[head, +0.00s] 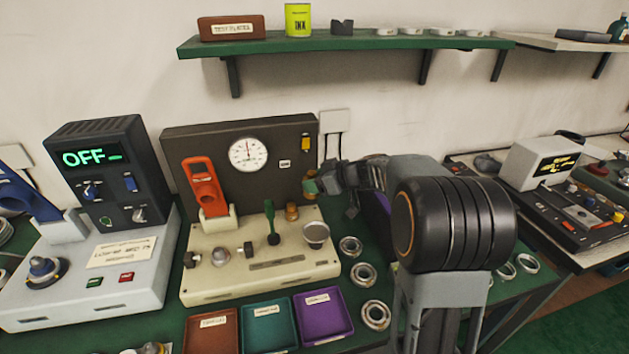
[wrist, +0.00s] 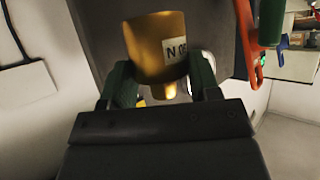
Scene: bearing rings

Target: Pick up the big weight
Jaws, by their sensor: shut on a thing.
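The big weight is a brass cylinder with a narrow neck and a white label. In the wrist view the big weight (wrist: 150,45) sits between the two green fingers of my gripper (wrist: 163,88). In the head view my gripper (head: 315,183) is in front of the dark back panel, above the right end of the cream tester base. The big weight (head: 309,189) shows there only in part, at the fingertips. A smaller brass weight (head: 292,211) stands on the cream base (head: 215,262), below and left of my gripper.
An orange lever (head: 203,185) and a green handle (head: 271,222) rise from the base. A metal cup (head: 316,233) is at its right. Bearing rings (head: 362,275) lie beside it. Brown, teal and purple trays (head: 323,315) are in front. A shelf (head: 345,45) runs above.

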